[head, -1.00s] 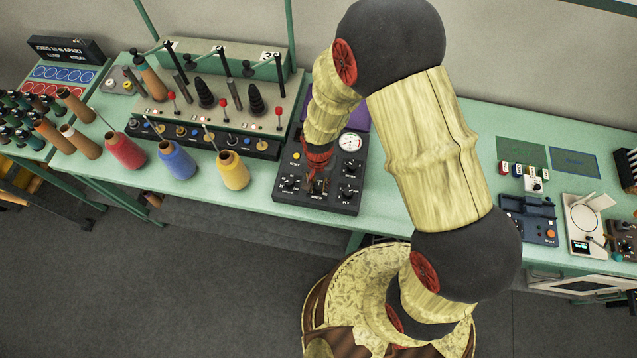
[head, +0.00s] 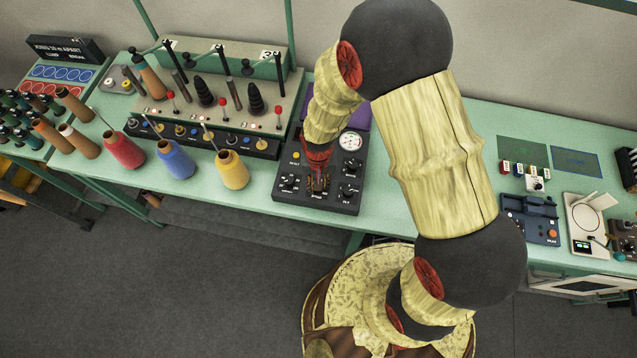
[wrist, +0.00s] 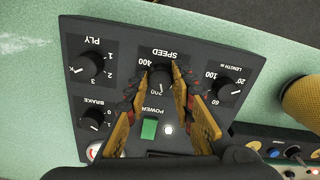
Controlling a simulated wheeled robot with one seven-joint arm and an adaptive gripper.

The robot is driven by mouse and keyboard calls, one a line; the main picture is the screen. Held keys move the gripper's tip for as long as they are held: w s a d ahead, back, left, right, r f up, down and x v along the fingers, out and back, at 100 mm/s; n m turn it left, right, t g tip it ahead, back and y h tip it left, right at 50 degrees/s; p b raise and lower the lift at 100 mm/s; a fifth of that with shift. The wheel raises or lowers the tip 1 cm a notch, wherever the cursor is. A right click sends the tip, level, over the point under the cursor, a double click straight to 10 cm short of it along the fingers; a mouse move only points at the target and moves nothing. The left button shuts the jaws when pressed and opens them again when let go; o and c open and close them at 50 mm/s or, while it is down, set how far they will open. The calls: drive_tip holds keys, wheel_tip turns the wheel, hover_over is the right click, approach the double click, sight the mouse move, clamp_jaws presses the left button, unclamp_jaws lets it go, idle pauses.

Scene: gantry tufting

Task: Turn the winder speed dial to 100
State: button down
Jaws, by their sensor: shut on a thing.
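The dark control panel (head: 285,195) stands on the green bench under my gripper (head: 317,184). In the wrist view the panel (wrist: 200,60) appears upside down. Its black SPEED dial (wrist: 160,76) sits between the two fingers of my gripper (wrist: 161,84), which is shut on it. Marks 400 and 200 show near the dial; its exact setting is hard to read because the fingers cover part of the scale. In the head view my gripper hides the dial.
Near the SPEED dial are the PLY dial (wrist: 93,66), BRAKE dial (wrist: 95,118), LENGTH dial (wrist: 228,90) and green POWER switch (wrist: 149,129). A white gauge (head: 350,141) is at the panel's back. A yellow cone (head: 232,170) stands to the left.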

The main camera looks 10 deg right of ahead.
drive_tip(key=n, duration=0.5)
drive_tip(key=shift+n+b, duration=0.3)
drive_tip(key=shift+b, duration=0.1)
drive_tip(key=n, duration=0.4)
drive_tip(key=n+b, duration=0.1)
drive_tip(key=n, duration=0.8)
drive_tip(key=shift+n, duration=0.4)
drive_tip(key=c, duration=1.6)
unclamp_jaws()
drive_tip(key=shift+o, duration=0.5)
